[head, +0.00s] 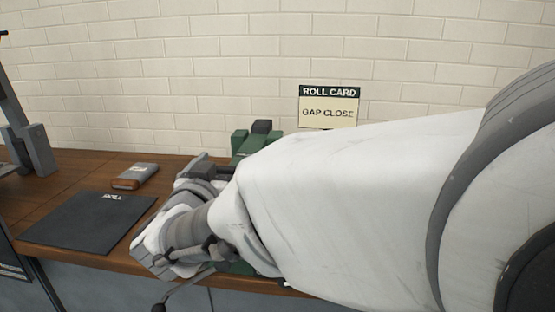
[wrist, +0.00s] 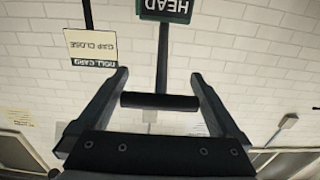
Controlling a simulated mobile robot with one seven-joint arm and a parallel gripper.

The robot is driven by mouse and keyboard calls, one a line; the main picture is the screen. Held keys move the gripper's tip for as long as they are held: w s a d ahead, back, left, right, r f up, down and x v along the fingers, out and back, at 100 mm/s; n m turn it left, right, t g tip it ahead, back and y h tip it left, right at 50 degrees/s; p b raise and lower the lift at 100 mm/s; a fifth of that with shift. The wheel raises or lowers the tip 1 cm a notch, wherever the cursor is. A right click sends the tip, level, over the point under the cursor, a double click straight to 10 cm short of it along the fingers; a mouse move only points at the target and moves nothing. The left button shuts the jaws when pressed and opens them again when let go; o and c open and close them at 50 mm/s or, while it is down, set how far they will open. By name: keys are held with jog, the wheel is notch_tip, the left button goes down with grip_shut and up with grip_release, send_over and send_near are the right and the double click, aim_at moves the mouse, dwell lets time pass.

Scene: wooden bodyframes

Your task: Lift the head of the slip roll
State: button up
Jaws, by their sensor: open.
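The slip roll (head: 246,146) is a green machine with a dark block on top, mostly hidden behind my arm in the head view. In the wrist view, which looks upside down, a green tag (wrist: 166,10) reads HEAD. A thin dark rod (wrist: 162,58) runs from it to a black cylindrical grip (wrist: 160,102). My gripper (wrist: 160,74) is open, with one finger at each end of the grip. I cannot tell whether the fingers touch it. In the head view my arm hides the fingertips and the grip.
A ROLL CARD sign (head: 328,107) reading GAP CLOSE stands behind the machine. A dark mat (head: 88,224) and a small grey and brown block (head: 135,176) lie on the wooden bench (head: 62,172) to the left. A grey device (head: 30,148) stands at the far left. A brick wall is behind.

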grip_shut()
dwell(0.3)
jog(key=shift+r, duration=0.1)
